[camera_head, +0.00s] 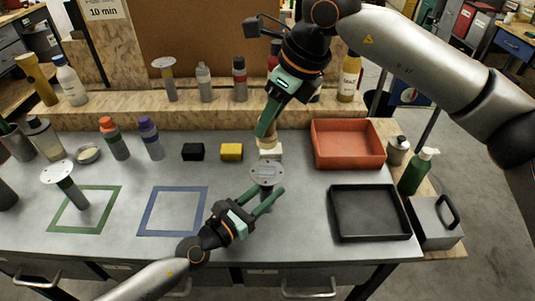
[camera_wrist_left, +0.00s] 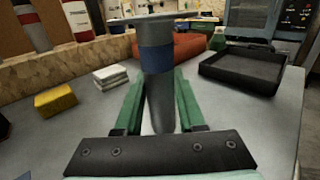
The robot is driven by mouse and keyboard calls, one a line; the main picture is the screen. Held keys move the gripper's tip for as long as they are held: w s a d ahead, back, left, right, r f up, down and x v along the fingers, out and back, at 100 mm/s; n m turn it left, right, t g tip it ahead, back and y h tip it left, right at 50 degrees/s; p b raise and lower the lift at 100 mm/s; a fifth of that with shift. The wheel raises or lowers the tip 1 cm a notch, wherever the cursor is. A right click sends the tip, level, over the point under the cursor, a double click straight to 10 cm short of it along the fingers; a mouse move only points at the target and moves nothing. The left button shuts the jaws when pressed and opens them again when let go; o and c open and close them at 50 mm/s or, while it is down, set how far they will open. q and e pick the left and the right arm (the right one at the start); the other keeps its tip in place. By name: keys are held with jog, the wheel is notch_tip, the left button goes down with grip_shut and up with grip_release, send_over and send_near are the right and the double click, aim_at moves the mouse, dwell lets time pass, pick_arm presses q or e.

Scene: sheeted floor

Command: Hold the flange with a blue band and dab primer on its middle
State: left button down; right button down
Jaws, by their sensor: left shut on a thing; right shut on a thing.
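The flange with a blue band has a pale round disc (camera_head: 264,172) with holes, held upright above the table. In the left wrist view its blue band (camera_wrist_left: 155,59) sits just under the disc, on a grey tapering stem. My left gripper (camera_head: 264,191) is shut on the stem, below the band. My right gripper (camera_head: 267,131) points down behind the disc. It is shut on a small tan thing (camera_head: 269,139), mostly hidden by the fingers, that I cannot identify for sure. It appears apart from the disc. Any primer on the disc's middle is too small to tell.
A white block (camera_head: 271,151) stands just behind the disc, beside yellow (camera_head: 232,152) and black (camera_head: 193,152) blocks. A red tray (camera_head: 348,165) and black tray (camera_head: 371,236) lie right. Another flange (camera_head: 57,174) stands in the green outline; the blue outline (camera_head: 172,234) is empty. Bottles line the back.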

aim_at(261, 146)
jog(key=shift+a, duration=0.1)
dwell(0.4)
jog(key=shift+w+a, duration=0.1)
jog(key=shift+a, duration=0.9)
jog(key=shift+d+f, duration=0.1)
jog(key=shift+f, duration=3.75)
jog(key=shift+d+f, duration=0.3)
jog(key=shift+d, duration=0.4)
jog(key=shift+s+d, duration=0.2)
jog(key=shift+d, duration=1)
jog(key=a, duration=0.4)
jog(key=shift+w, duration=0.15)
jog(key=shift+r, duration=4.15)
